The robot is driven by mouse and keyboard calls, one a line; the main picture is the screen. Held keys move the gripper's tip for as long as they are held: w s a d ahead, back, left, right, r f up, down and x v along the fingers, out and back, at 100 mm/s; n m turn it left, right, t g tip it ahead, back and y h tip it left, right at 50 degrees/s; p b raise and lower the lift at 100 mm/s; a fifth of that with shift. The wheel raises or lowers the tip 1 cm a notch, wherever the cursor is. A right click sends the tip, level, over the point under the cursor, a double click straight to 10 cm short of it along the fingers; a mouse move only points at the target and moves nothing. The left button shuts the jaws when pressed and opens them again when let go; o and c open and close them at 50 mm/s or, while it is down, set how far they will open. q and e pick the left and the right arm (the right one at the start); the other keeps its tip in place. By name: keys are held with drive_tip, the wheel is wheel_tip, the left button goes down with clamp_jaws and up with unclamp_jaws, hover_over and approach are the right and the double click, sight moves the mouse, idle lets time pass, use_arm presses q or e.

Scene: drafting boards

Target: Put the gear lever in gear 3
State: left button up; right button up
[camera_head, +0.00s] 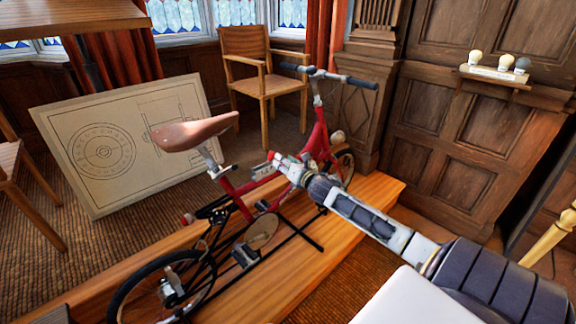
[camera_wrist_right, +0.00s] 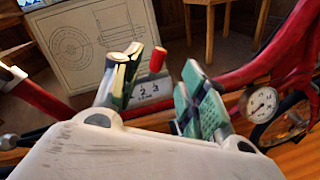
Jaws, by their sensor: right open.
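The gear lever (camera_wrist_right: 157,60) shows a red knob in the right wrist view, above a pale gear plate (camera_wrist_right: 151,88) with small dark numerals. The knob stands over the right part of the plate; which gear it is set in I cannot tell for sure. My right gripper (camera_wrist_right: 165,76) is open, with the knob seen between its fingers, nearer the left one. I cannot tell whether a finger touches it. In the head view my right gripper (camera_head: 281,167) is at the red bicycle's (camera_head: 235,205) frame. My left gripper is not in view.
The bicycle stands on a wooden platform (camera_head: 375,190). A round dial (camera_wrist_right: 262,103) sits on its right in the wrist view. A drawing board (camera_head: 130,145) leans behind, a wooden chair (camera_head: 262,70) stands at the back.

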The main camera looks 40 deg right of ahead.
drive_tip(key=shift+s+a+r, duration=0.1)
drive_tip(key=shift+s+r, duration=0.05)
drive_tip(key=shift+s, duration=0.8)
